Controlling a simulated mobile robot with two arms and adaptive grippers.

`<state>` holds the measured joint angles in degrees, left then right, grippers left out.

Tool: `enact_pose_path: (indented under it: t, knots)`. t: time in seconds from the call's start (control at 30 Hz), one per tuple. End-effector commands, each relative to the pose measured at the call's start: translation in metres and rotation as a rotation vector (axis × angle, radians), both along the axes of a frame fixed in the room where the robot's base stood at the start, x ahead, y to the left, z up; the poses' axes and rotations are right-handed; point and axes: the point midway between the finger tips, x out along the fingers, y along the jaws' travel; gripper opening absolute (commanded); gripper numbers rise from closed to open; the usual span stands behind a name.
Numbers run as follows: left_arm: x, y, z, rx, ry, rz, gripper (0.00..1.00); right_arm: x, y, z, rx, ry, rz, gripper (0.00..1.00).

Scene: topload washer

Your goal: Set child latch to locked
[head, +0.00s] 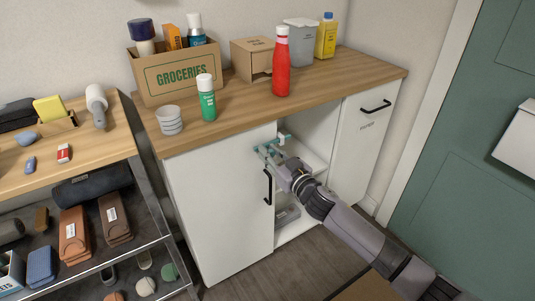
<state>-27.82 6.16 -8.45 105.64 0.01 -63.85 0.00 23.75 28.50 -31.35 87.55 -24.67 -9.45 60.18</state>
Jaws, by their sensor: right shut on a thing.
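My right gripper (272,152) reaches in from the lower right to the top right edge of the white cabinet door (215,205). It is shut on the small child latch (284,138), which shows as a white and teal piece beside the fingers at the cabinet's upper edge. The fingers cover part of the latch, and I cannot tell its setting. The door stands ajar, with the cabinet's inside visible to its right. My left gripper is not in view.
The black door handle (267,187) lies just below the gripper. A wooden countertop (240,116) overhangs above, with a red bottle (281,62), a green bottle (206,97) and a groceries box (178,78). A second cabinet front (358,145) stands at right. A shoe shelf (80,165) is at left.

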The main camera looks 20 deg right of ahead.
Motion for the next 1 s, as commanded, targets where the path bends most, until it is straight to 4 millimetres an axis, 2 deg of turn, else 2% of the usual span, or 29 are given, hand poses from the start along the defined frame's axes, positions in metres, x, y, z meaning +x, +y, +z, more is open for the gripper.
enact_pose_path:
  t: [0.03,0.33,0.67,0.83,1.0]
  knots:
    - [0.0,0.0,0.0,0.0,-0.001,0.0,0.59,0.001,-0.004,0.001,-0.003,0.0,-0.009,0.21]
    - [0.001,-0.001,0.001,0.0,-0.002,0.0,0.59,0.001,-0.003,0.001,-0.003,-0.001,-0.007,0.41]
    - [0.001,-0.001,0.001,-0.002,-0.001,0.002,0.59,-0.001,-0.002,0.0,-0.001,0.0,-0.004,0.42]
    - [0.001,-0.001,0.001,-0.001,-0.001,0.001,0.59,-0.017,-0.007,-0.001,-0.002,0.002,-0.004,0.42]
    - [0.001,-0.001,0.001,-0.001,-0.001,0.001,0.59,-0.05,-0.018,-0.001,-0.003,0.003,-0.005,0.42]
